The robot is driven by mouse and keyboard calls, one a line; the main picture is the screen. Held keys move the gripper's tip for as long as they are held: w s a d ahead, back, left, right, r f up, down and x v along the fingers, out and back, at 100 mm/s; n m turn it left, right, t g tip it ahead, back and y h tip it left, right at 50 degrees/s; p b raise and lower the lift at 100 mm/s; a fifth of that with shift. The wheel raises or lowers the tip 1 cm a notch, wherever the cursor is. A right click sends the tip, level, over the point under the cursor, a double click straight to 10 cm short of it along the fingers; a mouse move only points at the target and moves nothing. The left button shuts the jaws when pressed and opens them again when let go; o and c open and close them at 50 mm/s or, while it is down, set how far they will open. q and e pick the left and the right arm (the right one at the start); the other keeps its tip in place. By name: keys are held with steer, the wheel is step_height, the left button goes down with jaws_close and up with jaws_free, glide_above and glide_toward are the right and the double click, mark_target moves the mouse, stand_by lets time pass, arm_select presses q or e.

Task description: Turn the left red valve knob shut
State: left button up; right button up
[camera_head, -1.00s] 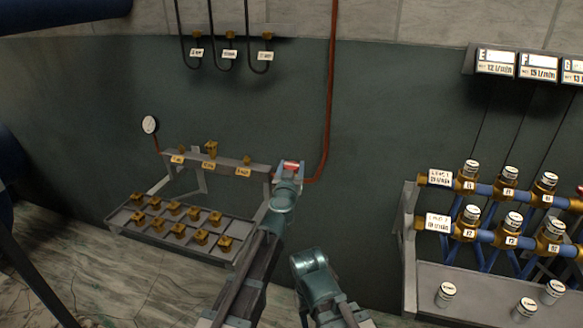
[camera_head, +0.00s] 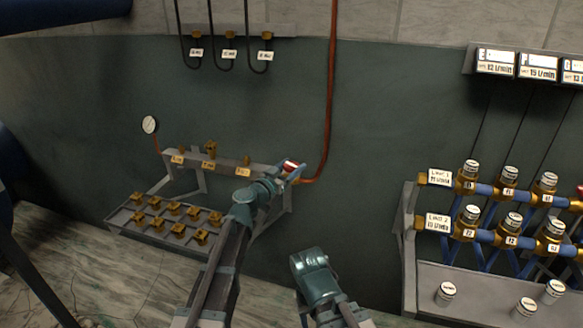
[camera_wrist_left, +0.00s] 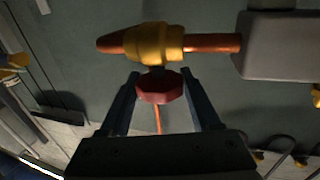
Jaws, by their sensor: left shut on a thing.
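The red valve knob (camera_head: 290,165) is at the right end of the grey manifold rack, where the red pipe joins. In the left wrist view the red knob (camera_wrist_left: 159,87) sits on a brass valve body (camera_wrist_left: 155,43) with copper pipe on both sides. My left gripper (camera_head: 284,172) has its fingers on the two sides of the knob and is shut on it; in the left wrist view the fingers (camera_wrist_left: 160,92) flank it. My right arm shows at the bottom middle of the head view, away from the knob; its fingers cannot be made out.
The grey rack (camera_head: 225,164) holds brass fittings and yellow labels. A tray (camera_head: 125,224) with several brass fittings is below it. A pressure gauge (camera_head: 150,124) is at the left. A blue pipe manifold (camera_head: 490,191) stands at the right. Bare wall lies between the racks.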

arm_select(q)
steer(key=m+g+h, duration=0.4)
steer(key=g, duration=0.1)
steer(key=m+g+h, duration=0.2)
steer(key=shift+w+h, duration=0.3)
steer(key=shift+s+m+g+h, duration=0.15)
steer(key=shift+m+g+h, duration=0.2)
steer(key=shift+m+g, duration=0.75)
steer(key=shift+s+m+g+h, duration=0.1)
steer(key=shift+m+g+h, duration=0.45)
steer(key=shift+g, duration=0.95)
steer(key=shift+m, duration=0.35)
steer(key=o, duration=1.4)
steer(key=shift+s, duration=0.15)
